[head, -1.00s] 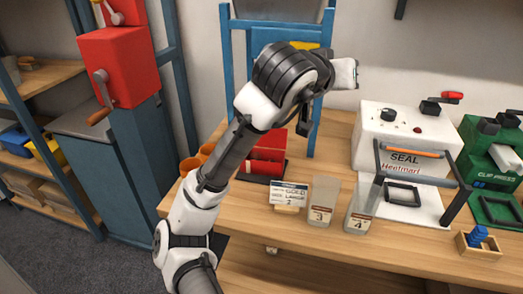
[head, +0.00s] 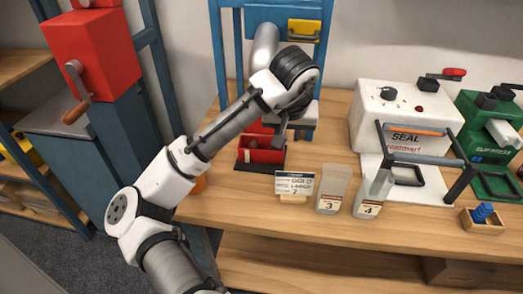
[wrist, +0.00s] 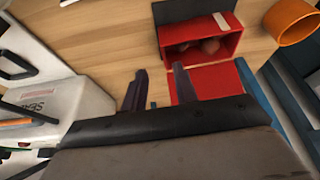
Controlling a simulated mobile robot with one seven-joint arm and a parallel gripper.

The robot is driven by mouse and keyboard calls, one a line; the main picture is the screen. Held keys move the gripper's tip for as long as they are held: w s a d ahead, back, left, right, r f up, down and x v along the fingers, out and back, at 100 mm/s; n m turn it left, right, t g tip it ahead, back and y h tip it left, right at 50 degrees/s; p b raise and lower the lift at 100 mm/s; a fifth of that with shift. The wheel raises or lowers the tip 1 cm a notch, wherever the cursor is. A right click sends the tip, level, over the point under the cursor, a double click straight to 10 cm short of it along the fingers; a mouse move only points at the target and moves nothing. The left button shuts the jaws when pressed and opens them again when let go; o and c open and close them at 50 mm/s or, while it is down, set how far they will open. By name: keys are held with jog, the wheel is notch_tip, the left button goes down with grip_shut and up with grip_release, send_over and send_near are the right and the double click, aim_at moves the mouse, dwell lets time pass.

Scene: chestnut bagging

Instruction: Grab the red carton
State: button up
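The red carton (head: 262,156) stands on the wooden bench below and behind my forearm in the head view. In the wrist view it is an open-topped red box (wrist: 228,46) with a few brownish round things inside. More red surface lies below it there, partly behind a finger. My gripper (wrist: 160,82) has its two dark fingers apart with nothing between them. The right finger appears close to the carton's near side; I cannot tell whether it touches. In the head view my gripper (head: 283,130) is small and partly hidden by the wrist.
A label card (head: 294,184) and two clear bags, marked 3 (head: 333,188) and 4 (head: 372,192), stand along the front. The white sealer (head: 405,120) is at right, a blue frame (head: 230,60) behind. An orange cup (wrist: 290,22) is beside the carton.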

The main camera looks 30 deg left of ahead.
jog(key=x, duration=0.8)
jog(key=shift+w+a+r+p, duration=0.1)
jog(key=shift+a+p, duration=0.2)
jog(key=shift+p, duration=0.1)
grip_shut()
